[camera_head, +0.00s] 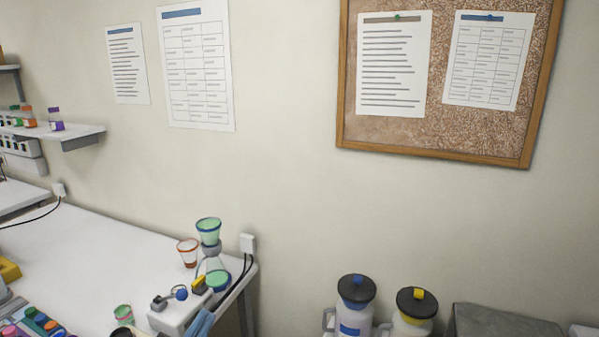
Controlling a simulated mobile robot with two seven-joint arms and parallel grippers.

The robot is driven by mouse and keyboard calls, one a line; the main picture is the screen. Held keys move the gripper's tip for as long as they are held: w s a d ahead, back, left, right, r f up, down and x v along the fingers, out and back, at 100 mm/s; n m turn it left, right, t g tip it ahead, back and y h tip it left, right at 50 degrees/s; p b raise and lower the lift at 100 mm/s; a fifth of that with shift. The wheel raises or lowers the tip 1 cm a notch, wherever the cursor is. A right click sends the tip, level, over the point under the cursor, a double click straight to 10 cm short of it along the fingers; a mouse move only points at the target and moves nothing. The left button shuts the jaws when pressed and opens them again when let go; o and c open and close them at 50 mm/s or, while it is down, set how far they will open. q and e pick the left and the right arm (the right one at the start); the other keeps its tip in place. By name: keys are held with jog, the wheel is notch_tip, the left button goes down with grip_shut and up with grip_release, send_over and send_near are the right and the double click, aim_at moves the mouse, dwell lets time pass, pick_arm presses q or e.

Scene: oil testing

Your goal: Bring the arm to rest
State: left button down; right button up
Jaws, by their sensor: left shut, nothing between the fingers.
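I cannot make out either of my grippers or arms in the head view. The view is mostly wall, with part of a white bench (85,255) at the lower left. Whatever lies below the bottom edge of the picture is hidden.
Near the bench's right end stand a green-filled cup (208,233), a red-rimmed beaker (187,253) and a white device (175,318). Two black-lidded jugs (356,292) (415,304) and a grey box (500,322) are at the lower right. A corkboard (440,140) hangs above.

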pick_arm(q)
notch_tip(320, 180, down, 14)
jog(key=w+a+r+n+g+y+p, duration=0.1)
jog(key=a+n+y+p, duration=0.1)
jog(key=n+y, duration=0.65)
jog(key=s+a+f+n+g+y, duration=0.1)
jog(key=s+f+g+y, duration=0.1)
jog(key=f, duration=0.5)
jog(key=s+a+f+n+g+y+p, duration=0.1)
jog(key=s+f+n+g, duration=0.1)
jog(key=s+f+g, duration=0.2)
jog(key=s+a+f+n+g+y, duration=0.2)
jog(key=s+f, duration=0.5)
jog(key=f, duration=0.5)
jog(key=shift+g+y+p, duration=0.35)
jog(key=shift+g+p, duration=0.05)
pick_arm(e)
jog(key=shift+g+h, duration=0.6)
jog(key=shift+g, duration=0.2)
jog(key=s+d+f, duration=0.1)
jog(key=s+f, duration=0.1)
jog(key=f, duration=0.1)
jog(key=d+f, duration=0.1)
jog(key=shift+s+d+f, duration=0.25)
jog(key=shift+s+d, duration=0.05)
jog(key=shift+s, duration=0.1)
pick_arm(q)
jog(key=shift+a+r, duration=0.1)
